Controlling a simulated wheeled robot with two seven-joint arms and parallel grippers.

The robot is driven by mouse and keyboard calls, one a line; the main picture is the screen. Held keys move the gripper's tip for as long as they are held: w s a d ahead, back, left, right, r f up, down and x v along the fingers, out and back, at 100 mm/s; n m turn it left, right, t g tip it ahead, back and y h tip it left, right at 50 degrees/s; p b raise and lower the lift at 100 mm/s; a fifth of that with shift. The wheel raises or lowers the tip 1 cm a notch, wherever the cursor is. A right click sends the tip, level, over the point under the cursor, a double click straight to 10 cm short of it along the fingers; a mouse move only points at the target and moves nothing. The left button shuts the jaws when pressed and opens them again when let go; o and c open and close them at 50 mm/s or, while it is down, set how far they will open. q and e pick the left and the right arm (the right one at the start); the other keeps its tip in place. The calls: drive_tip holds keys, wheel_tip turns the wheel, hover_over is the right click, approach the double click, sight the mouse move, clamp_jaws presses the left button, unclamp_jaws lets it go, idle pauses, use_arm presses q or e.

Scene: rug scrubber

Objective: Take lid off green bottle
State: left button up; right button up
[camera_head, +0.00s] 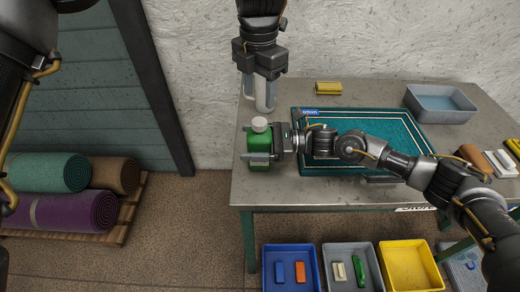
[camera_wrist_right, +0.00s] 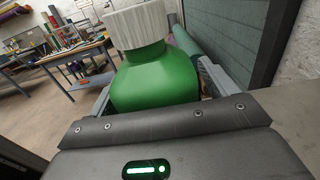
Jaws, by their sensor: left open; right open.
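The green bottle (camera_head: 255,142) stands upright near the table's left edge with its white lid (camera_head: 260,124) on. My right gripper (camera_head: 262,153) reaches in from the right, open, with its fingers on either side of the bottle. In the right wrist view the bottle (camera_wrist_right: 155,80) sits between the two finger pads, and the ribbed white lid (camera_wrist_right: 140,25) rises above them. Whether the pads touch the bottle I cannot tell. My left gripper (camera_head: 261,106) points down from above, open and empty, its fingertips just over the lid.
The table (camera_head: 300,191) holds a teal rug in a tray (camera_head: 398,128), a yellow block (camera_head: 328,88) and a grey basin (camera_head: 440,103). Blue (camera_head: 290,248), grey and yellow bins stand below the front edge. Rolled rugs (camera_head: 50,172) lie on a pallet at left.

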sight(259, 121)
drive_tip(key=shift+c, duration=0.5)
drive_tip(key=c, duration=1.5)
use_arm(q)
drive_tip(key=shift+f, duration=0.1)
use_arm(e)
drive_tip(key=shift+c, duration=0.8)
use_arm(q)
drive_tip(key=shift+s+d+f, duration=0.15)
drive_tip(key=shift+d, duration=0.15)
use_arm(e)
clamp_jaws()
use_arm(q)
drive_tip(key=m, duration=1.3)
drive_tip(key=shift+a+r, duration=0.1)
drive_tip(key=shift+r, duration=0.1)
drive_tip(key=m, duration=0.5)
drive_tip(key=shift+a, duration=0.2)
drive_tip(key=shift+f, duration=3.95)
